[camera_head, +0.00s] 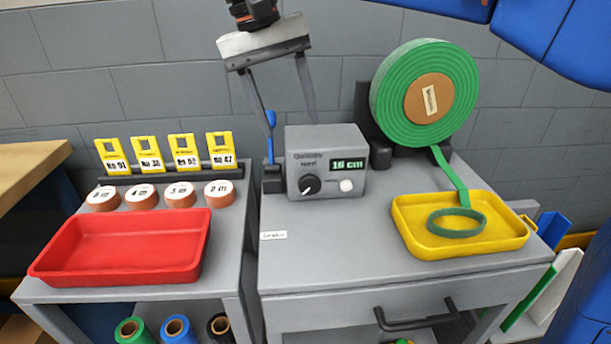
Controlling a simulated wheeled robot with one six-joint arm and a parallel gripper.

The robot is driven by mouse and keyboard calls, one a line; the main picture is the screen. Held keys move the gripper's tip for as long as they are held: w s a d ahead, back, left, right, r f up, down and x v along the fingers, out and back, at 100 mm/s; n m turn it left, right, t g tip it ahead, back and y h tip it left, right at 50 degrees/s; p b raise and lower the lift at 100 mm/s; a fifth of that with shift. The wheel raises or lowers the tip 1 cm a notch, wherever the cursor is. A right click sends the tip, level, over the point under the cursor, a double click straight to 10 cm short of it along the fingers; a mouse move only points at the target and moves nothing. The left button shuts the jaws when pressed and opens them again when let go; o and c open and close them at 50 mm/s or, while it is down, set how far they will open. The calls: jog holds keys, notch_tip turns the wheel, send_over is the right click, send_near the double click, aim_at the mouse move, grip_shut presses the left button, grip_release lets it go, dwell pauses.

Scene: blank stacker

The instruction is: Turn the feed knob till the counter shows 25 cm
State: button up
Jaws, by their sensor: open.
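The feed knob (309,185) is a black dial with a white mark on the front of a grey box (326,143). The counter (346,165) beside it reads 16 cm in green digits. A white button (346,185) sits to the right of the knob. My gripper (284,98) is above and behind the box's top, with its two long fingers spread apart and nothing between them. It is apart from the knob. The left finger is close to a blue lever (270,119) at the box's left side; I cannot tell whether they touch.
A green roll (399,75) feeds a strip into a yellow tray (409,236), where a green loop (457,222) lies. A red tray (62,262), several copper-coloured discs and yellow number tags stand on the left table.

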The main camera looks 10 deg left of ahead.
aim_at(307, 176)
jog(key=x, duration=1.3)
jog(key=shift+w+d+f, duration=0.1)
jog(key=shift+f, duration=0.25)
jog(key=shift+c, duration=0.5)
jog(key=c, duration=0.9)
